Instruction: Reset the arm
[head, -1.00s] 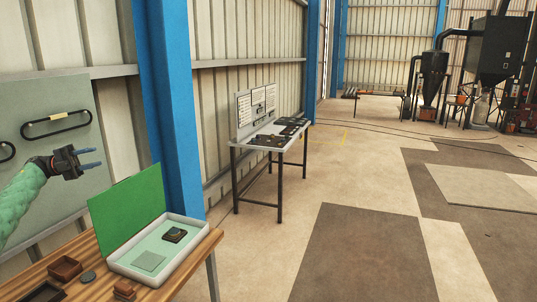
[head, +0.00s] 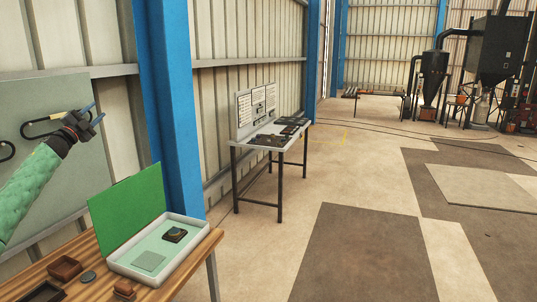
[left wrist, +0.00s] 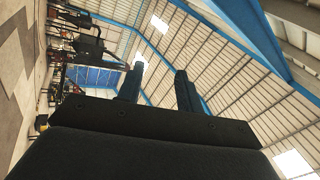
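My left gripper (head: 97,112) is raised at the left of the head view, in front of the grey wall panel and above the wooden table. Its blue-tipped fingers point up and to the right. In the left wrist view its two fingers (left wrist: 160,85) stand apart with nothing between them, so it is open and empty. Behind them are the roof and wall of the hall. My left arm's green sleeve (head: 35,185) comes in from the left edge. My right gripper is in neither view.
Below, the wooden table (head: 205,250) bears a white tray with an open green lid (head: 130,210), a small dark device (head: 174,235) inside it, and small brown boxes (head: 65,269). A blue column (head: 170,100) and a metal workbench (head: 265,142) stand beyond. The floor at right is open.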

